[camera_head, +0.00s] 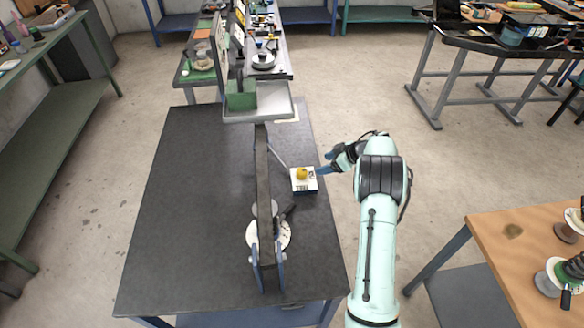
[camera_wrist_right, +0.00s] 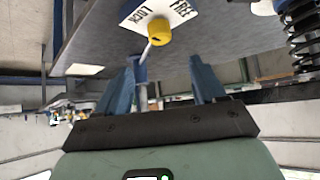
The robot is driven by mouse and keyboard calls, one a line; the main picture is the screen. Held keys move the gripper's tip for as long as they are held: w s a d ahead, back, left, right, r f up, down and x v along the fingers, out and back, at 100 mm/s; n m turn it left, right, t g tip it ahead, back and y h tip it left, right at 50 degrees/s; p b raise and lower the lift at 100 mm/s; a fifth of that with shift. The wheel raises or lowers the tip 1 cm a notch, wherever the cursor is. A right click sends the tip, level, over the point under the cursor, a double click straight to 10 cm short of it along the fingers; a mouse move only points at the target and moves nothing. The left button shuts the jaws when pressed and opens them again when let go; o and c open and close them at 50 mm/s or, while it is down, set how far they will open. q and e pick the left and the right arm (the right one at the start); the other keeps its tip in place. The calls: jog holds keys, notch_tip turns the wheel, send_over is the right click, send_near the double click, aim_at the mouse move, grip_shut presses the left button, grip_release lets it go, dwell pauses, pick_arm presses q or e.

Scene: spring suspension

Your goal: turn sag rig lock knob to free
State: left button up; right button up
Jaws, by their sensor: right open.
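The yellow lock knob (camera_head: 301,174) sits on a small white plate (camera_head: 303,187) at the right part of the dark table. In the right wrist view the knob (camera_wrist_right: 160,32) is beyond the fingertips, with LOCK and FREE printed on the plate (camera_wrist_right: 182,10). A thin pale bar shows beside the knob there. My right gripper (camera_head: 326,169) is just right of the plate; its two blue fingers (camera_wrist_right: 165,72) are apart with nothing between them. The knob is not between the fingers. The sag rig's long beam (camera_head: 263,180) stands left of the knob. My left gripper is not in view.
A green block (camera_head: 240,97) and a grey tray (camera_head: 270,104) are at the beam's far end. A white disc (camera_head: 281,236) is near its front end. The dark table (camera_head: 180,210) is bare on its left side. A wooden table (camera_head: 510,250) stands at right.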

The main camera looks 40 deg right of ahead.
aim_at(303, 172)
jog(key=x, duration=1.3)
jog(key=shift+s+p, duration=0.1)
jog(key=shift+p, duration=0.25)
jog(key=c, duration=1)
